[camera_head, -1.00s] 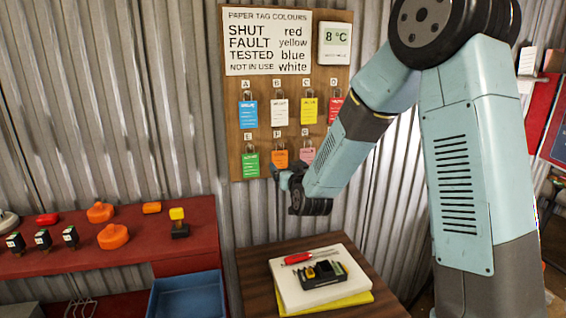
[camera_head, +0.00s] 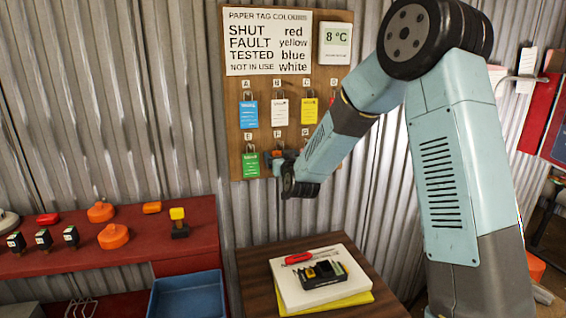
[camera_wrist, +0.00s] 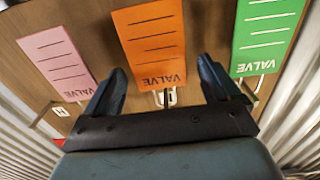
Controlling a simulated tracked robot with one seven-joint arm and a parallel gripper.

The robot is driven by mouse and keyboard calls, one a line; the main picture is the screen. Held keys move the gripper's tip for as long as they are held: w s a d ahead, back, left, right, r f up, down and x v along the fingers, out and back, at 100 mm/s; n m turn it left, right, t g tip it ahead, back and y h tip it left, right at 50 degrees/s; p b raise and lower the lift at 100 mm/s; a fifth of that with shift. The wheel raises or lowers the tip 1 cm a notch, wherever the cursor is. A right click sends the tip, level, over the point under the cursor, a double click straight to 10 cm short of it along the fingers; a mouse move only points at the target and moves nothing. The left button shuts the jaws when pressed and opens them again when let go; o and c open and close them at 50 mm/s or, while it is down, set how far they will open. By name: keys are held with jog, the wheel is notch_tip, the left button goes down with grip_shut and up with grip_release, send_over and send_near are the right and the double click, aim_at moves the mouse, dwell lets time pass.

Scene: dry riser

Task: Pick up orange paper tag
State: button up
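The orange paper tag (camera_wrist: 150,40) hangs on the wooden board, marked VALVE, and fills the middle of the wrist view. In the head view only a small orange patch (camera_head: 277,154) shows, as my gripper (camera_head: 275,160) covers most of the tag. My gripper (camera_wrist: 162,70) is open in the wrist view, one finger at each side of the tag's VALVE end. I cannot tell how far the fingertips are from the board. A metal hanger (camera_wrist: 166,97) shows at that end of the tag.
A pink tag (camera_wrist: 57,58) and a green tag (camera_wrist: 265,38) hang on either side. Blue (camera_head: 248,113), white (camera_head: 280,111) and yellow (camera_head: 309,110) tags hang above. A red bench (camera_head: 110,262) is left.

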jog(key=c, duration=1.1)
jog(key=shift+r, duration=0.15)
